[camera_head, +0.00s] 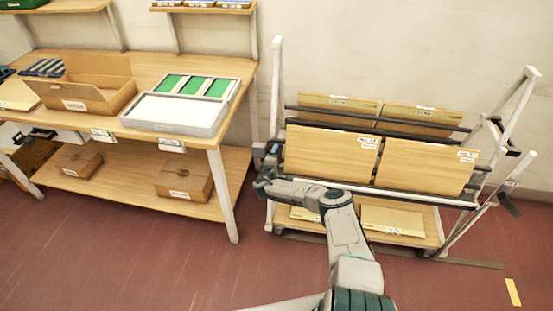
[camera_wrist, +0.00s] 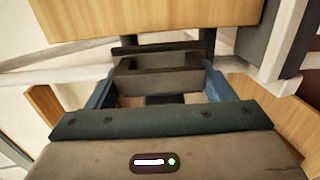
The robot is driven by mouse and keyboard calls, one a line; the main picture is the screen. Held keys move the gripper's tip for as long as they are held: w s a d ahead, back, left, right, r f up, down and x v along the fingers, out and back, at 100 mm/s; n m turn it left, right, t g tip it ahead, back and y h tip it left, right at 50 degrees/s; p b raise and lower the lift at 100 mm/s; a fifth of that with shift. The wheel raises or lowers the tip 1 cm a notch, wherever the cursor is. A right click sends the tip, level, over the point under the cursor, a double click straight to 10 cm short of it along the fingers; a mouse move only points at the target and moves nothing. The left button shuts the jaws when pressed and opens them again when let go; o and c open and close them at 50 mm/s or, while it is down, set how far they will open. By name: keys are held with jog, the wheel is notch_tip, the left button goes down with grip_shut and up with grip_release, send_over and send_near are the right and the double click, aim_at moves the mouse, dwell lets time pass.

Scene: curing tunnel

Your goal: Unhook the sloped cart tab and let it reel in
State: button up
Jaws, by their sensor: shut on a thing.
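The sloped cart (camera_head: 438,167) stands against the wall at the right, with tilted wooden boards on its racks. My gripper (camera_head: 270,158) is at the cart's left end, beside its left upright. In the wrist view my gripper (camera_wrist: 160,80) has its blue fingers on either side of a dark grey tab (camera_wrist: 157,82), shut on it. The tab has a recessed dark middle. Dark parts rise behind it. I cannot tell whether the tab is still on its hook, as the hook is not clearly visible.
A wooden workbench (camera_head: 152,70) at the left holds a white tray (camera_head: 175,112) and an open cardboard box (camera_head: 90,92). Its lower shelf carries closed boxes (camera_head: 183,180). A narrow gap separates bench and cart. The red floor in front is clear.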

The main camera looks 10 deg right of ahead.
jog(key=o, duration=1.4)
jog(key=shift+a, duration=0.3)
jog(key=shift+d, duration=0.1)
jog(key=shift+s, duration=0.1)
jog(key=v, duration=1.3)
jog(key=shift+s+a, duration=0.25)
jog(key=shift+r, duration=0.1)
